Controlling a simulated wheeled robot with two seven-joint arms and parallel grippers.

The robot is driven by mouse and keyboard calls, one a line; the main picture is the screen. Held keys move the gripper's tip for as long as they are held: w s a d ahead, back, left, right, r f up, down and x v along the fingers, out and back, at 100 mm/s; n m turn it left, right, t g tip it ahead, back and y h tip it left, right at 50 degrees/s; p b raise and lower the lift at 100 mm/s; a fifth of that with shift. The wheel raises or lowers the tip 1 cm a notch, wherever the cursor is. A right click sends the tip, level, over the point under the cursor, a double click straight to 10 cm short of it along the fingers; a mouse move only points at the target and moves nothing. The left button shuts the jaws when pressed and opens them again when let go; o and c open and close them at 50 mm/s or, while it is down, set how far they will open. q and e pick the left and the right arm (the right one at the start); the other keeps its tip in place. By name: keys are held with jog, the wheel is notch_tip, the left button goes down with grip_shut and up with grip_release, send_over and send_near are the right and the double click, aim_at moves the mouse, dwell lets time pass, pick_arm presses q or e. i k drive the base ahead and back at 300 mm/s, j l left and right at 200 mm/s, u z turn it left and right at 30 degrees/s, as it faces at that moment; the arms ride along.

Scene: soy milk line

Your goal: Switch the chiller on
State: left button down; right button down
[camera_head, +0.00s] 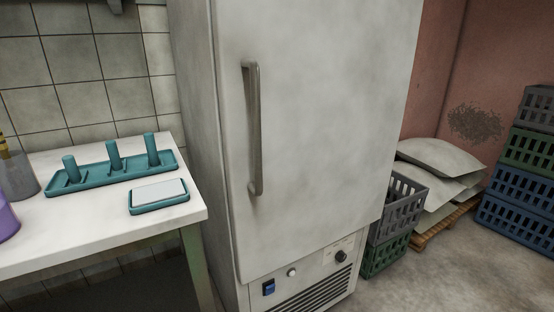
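The chiller (330,120) is a tall off-white cabinet in the middle of the head view. Its door is shut and has a long vertical grey handle (253,130) near the left edge. A lower panel (318,270) carries a blue rocker switch (268,287) at the left, a small pale round button or lamp (291,272), and a black knob (340,256) at the right. The switch's position is too small to tell. Neither of my grippers is in view.
A white table (110,225) at the left bears a teal peg rack (90,185) and a teal tray (158,197). Crates (400,205) and sacks (440,160) on a pallet stand right of the chiller. Stacked crates (520,190) stand far right. Floor at lower right is clear.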

aim_at(269, 289)
jog(key=j+z, duration=0.5)
jog(key=j, duration=0.8)
jog(key=k, duration=0.05)
